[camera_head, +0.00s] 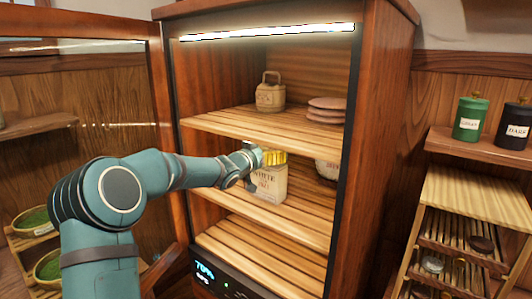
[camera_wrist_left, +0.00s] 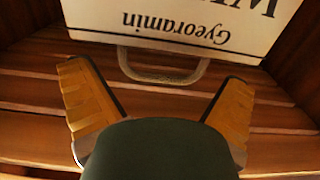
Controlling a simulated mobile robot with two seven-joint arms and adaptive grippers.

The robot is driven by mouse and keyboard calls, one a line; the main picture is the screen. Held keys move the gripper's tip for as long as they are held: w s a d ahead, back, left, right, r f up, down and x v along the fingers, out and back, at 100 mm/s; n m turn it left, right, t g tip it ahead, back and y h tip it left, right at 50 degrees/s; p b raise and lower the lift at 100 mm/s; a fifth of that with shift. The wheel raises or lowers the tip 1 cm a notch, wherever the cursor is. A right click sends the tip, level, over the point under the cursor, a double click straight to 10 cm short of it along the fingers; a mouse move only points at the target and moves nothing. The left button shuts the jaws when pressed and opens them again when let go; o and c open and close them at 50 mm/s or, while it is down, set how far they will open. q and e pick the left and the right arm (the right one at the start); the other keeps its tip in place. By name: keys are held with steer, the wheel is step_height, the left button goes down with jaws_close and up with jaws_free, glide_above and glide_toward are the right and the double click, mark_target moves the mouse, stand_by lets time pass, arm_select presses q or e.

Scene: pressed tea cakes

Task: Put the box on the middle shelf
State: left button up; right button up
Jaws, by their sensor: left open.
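The cream box (camera_head: 268,184), with dark lettering on its front, stands upright on the middle shelf (camera_head: 305,225) of the wooden cabinet and appears to rest on it. My left gripper (camera_head: 274,158) is at the top of the box, its yellow fingers just above it. In the left wrist view, the box (camera_wrist_left: 190,22) fills the upper part, its label upside down. Its looped handle (camera_wrist_left: 165,79) lies between the spread fingers of the left gripper (camera_wrist_left: 156,78), with gaps on both sides. My right gripper is not in view.
A round package (camera_head: 327,170) sits behind on the right of the middle shelf. The top shelf (camera_head: 235,122) holds a lidded basket (camera_head: 270,95) and stacked pink discs (camera_head: 325,108). The bottom shelf (camera_head: 250,260) looks empty. The open glass door (camera_head: 85,45) stands at the left.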

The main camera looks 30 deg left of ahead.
arm_select(q)
steer(key=shift+r, duration=0.2)
steer(key=s, duration=1.2)
steer(key=shift+a, duration=0.45)
steer(key=shift+f, duration=0.1)
